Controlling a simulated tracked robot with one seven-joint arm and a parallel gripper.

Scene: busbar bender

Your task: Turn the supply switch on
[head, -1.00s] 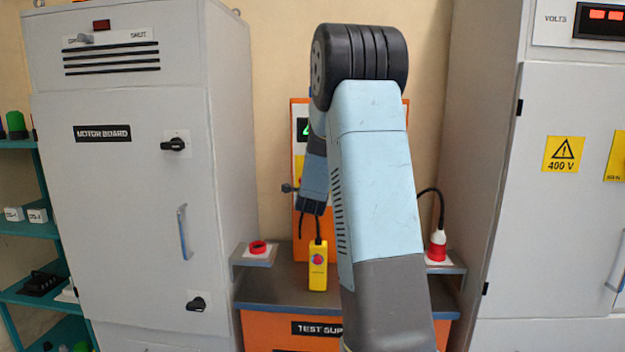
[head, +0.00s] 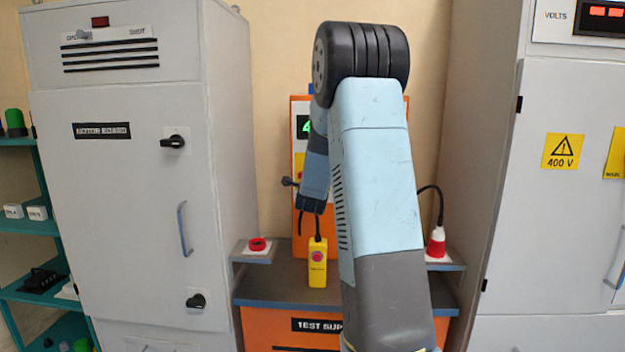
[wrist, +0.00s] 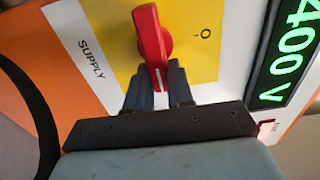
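The supply switch (wrist: 152,45) is a red handle on a yellow plate in the wrist view, beside the word SUPPLY. Its white-marked end points down in that picture, away from the O mark at the right. My gripper (wrist: 158,80) has one dark finger on each side of this end and looks shut on it. The display (wrist: 292,45) beside the switch is lit green and reads 400 V. In the head view, my gripper is at the orange test supply panel (head: 299,108), where my arm hides most of the panel and the switch.
A yellow pendant (head: 317,265) with a red button hangs below my wrist. A red button (head: 257,245) sits on the left ledge, and a red plug (head: 436,243) on the right one. Grey cabinets (head: 130,230) stand on both sides. A black cable (wrist: 30,105) runs along the wrist view's left.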

